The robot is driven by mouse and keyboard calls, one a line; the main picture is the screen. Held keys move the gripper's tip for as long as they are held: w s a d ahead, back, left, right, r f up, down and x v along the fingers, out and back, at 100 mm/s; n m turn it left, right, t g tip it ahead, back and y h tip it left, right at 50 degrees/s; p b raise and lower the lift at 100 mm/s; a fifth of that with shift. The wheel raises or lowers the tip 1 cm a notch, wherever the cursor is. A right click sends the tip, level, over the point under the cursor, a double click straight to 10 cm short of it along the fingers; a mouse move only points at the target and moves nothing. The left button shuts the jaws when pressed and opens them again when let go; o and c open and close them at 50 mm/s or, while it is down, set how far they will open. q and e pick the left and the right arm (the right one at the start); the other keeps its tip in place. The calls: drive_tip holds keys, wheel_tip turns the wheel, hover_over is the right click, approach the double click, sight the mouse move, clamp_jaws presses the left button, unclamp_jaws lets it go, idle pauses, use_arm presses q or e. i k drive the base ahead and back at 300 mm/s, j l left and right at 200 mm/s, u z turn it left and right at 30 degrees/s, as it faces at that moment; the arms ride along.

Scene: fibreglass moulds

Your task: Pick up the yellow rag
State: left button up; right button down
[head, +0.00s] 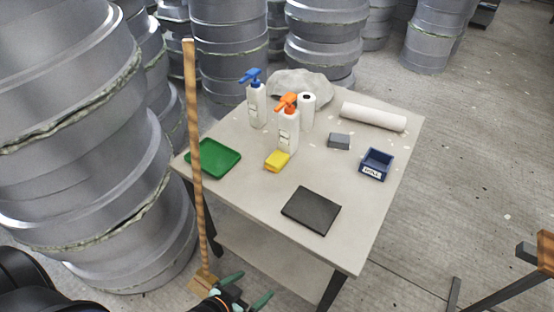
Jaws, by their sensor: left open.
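The yellow rag (277,160) lies folded on the grey table (245,198), just in front of the white bottle with the orange spray head (288,125). My left gripper (244,289) is at the bottom of the head view, low in front of the table and well away from the rag. Its green-tipped fingers are apart, with nothing seen between them. My right gripper is not in view.
A broom (194,150) stands upright between my left arm and the table's left corner. A green tray (214,158), a black pad (311,210), a blue bin (376,164) and a grey block (339,141) lie around the rag. Stacked moulds (75,150) crowd the left.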

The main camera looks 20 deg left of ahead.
sight(278, 159)
drive_tip(key=k+j+z, duration=0.25)
drive_tip(key=j, duration=0.15)
drive_tip(key=k+j+z, duration=0.1)
drive_tip(key=j+z, duration=0.2)
drive_tip(key=k+j+z, duration=0.25)
drive_tip(key=i+j, duration=0.1)
drive_tip(key=i, duration=0.4)
